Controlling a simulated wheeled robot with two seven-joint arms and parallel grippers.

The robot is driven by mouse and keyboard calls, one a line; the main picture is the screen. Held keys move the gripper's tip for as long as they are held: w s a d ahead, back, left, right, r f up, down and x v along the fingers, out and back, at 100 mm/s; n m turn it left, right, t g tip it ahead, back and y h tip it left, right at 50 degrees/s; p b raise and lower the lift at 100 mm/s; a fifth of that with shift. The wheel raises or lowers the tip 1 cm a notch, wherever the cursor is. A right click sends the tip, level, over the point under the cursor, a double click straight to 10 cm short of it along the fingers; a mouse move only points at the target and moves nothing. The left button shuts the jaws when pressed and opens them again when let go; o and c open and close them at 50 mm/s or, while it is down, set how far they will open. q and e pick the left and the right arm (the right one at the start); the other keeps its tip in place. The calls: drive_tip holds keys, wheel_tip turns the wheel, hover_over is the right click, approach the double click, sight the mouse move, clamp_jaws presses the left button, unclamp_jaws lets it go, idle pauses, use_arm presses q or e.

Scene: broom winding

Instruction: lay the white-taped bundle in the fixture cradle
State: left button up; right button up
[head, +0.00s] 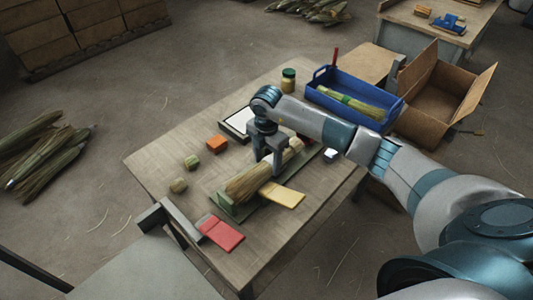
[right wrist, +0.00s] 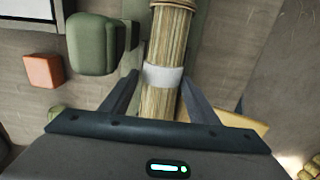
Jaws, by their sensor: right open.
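The white-taped bundle (head: 248,184) of straw lies lengthwise along the green fixture cradle (head: 228,211) on the table. Its white tape band (right wrist: 163,76) shows in the right wrist view, around the straw. My right gripper (head: 268,168) is over the middle of the bundle, pointing down. In the right wrist view my right gripper (right wrist: 163,88) is open, with one finger on each side of the bundle near the tape and a gap visible. A green block of the fixture (right wrist: 95,45) stands beside the bundle. My left gripper is not in view.
On the table (head: 155,172) are an orange block (head: 217,144), small greenish pieces (head: 191,161), a yellow piece (head: 284,195), a red pad (head: 222,233) and a jar (head: 288,80). A blue bin (head: 389,112) holding another bundle and an open carton (head: 435,95) stand beyond my right arm.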

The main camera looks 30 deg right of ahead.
drive_tip(key=shift+s+f, duration=0.25)
drive_tip(key=shift+s, duration=0.05)
wheel_tip(320, 180, up, 18)
drive_tip(key=b, duration=0.4)
drive_tip(key=shift+w, duration=0.2)
drive_tip(key=shift+a+f, duration=0.1)
idle(0.6)
